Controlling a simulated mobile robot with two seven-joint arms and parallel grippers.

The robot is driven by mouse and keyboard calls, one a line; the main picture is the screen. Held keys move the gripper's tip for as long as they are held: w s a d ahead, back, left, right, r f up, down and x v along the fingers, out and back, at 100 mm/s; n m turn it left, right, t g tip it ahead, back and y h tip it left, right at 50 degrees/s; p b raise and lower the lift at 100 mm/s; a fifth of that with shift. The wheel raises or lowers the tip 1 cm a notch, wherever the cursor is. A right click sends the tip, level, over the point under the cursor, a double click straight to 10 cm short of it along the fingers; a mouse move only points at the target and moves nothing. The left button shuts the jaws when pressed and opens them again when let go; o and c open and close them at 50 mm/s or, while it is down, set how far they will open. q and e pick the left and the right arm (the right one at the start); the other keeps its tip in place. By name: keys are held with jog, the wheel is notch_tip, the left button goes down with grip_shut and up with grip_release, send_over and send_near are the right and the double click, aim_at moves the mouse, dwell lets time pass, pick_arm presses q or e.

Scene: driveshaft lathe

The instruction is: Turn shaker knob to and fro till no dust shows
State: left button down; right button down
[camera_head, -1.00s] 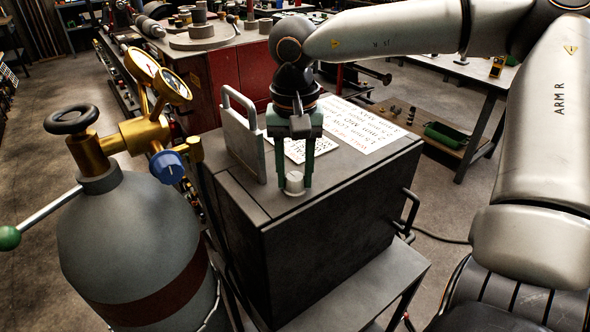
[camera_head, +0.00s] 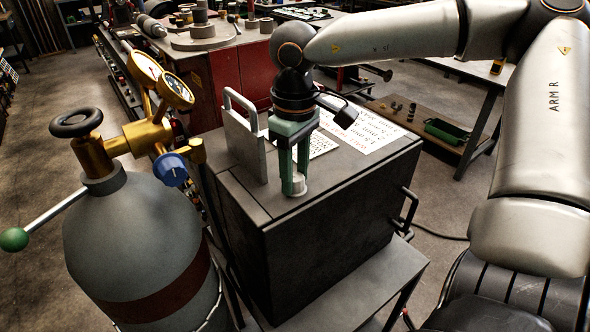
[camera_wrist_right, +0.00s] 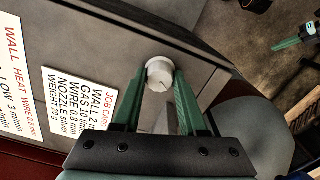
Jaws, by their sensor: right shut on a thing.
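The shaker knob, a small pale round knob (camera_head: 299,184), stands on top of the dark metal box (camera_head: 325,240) near its front edge. It also shows in the right wrist view (camera_wrist_right: 160,70), with a thin dark mark on its face. My right gripper (camera_head: 294,187) points down with its green fingers shut on the knob. In the right wrist view, its fingers (camera_wrist_right: 160,78) lie on both sides of the knob. The fingers partly hide the knob in the head view. I cannot make out any dust.
A grey plate with a handle (camera_head: 243,135) stands on the box beside my right gripper. Printed cards (camera_head: 362,130) lie behind it. A grey gas cylinder (camera_head: 135,235) with brass gauges stands close on the left. The floor at right is partly clear.

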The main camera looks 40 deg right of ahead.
aim_at(295, 177)
jog(key=shift+r+n+p, duration=0.15)
jog(key=shift+n+p, duration=0.6)
jog(key=shift+n, duration=0.45)
jog(key=shift+n+p, duration=0.8)
jog(key=shift+n, duration=0.1)
jog(key=shift+c, duration=2.2)
grip_release()
notch_tip(295, 177, up, 12)
jog(key=p, duration=0.2)
jog(key=shift+r, duration=0.1)
